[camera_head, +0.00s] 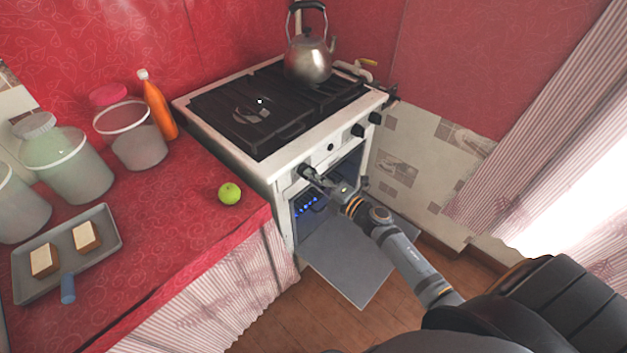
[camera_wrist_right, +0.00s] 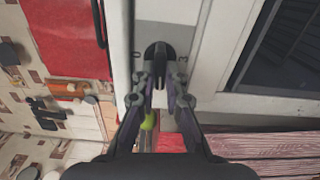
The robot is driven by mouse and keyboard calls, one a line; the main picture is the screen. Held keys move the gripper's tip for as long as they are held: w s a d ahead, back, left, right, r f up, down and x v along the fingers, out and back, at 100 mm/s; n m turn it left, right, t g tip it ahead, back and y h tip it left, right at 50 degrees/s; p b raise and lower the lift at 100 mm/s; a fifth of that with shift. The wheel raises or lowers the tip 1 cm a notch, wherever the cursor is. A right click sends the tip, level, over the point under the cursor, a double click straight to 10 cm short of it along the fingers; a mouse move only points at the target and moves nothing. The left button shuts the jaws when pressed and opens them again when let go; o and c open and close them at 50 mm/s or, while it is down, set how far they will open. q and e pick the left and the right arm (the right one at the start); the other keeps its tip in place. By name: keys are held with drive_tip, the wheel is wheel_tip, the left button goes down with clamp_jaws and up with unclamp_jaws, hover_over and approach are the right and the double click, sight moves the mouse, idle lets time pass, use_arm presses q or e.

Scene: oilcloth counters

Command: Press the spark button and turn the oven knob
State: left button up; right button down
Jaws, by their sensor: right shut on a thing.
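The white stove (camera_head: 283,168) stands against the red wall with dark knobs along its front panel. My right gripper (camera_head: 313,178) is at the leftmost front knob (camera_head: 305,171), which I take to be the oven knob. In the right wrist view my gripper (camera_wrist_right: 158,90) is shut on that black knob (camera_wrist_right: 157,52), one finger on each side. A small dark round button (camera_head: 330,147), probably the spark button, sits to the right of it. Blue flames (camera_head: 308,206) show inside the open oven. My left gripper is not in view.
The oven door (camera_head: 350,262) hangs open below my right arm. A kettle (camera_head: 309,60) stands on the stove. The red counter (camera_head: 190,215) at left holds a green apple (camera_head: 229,193), an orange bottle (camera_head: 158,108), jars and a tray (camera_head: 75,262).

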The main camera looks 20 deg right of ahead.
drive_tip(key=n, duration=0.1)
drive_tip(key=n+b, duration=0.1)
drive_tip(key=n, duration=0.1)
drive_tip(key=n+b, duration=0.1)
drive_tip(key=shift+f+n, duration=0.25)
drive_tip(key=shift+n, duration=0.15)
idle(0.4)
drive_tip(key=c, duration=1.4)
unclamp_jaws()
drive_tip(key=shift+r, duration=0.1)
drive_tip(key=shift+s, duration=0.1)
drive_tip(key=v, duration=1.2)
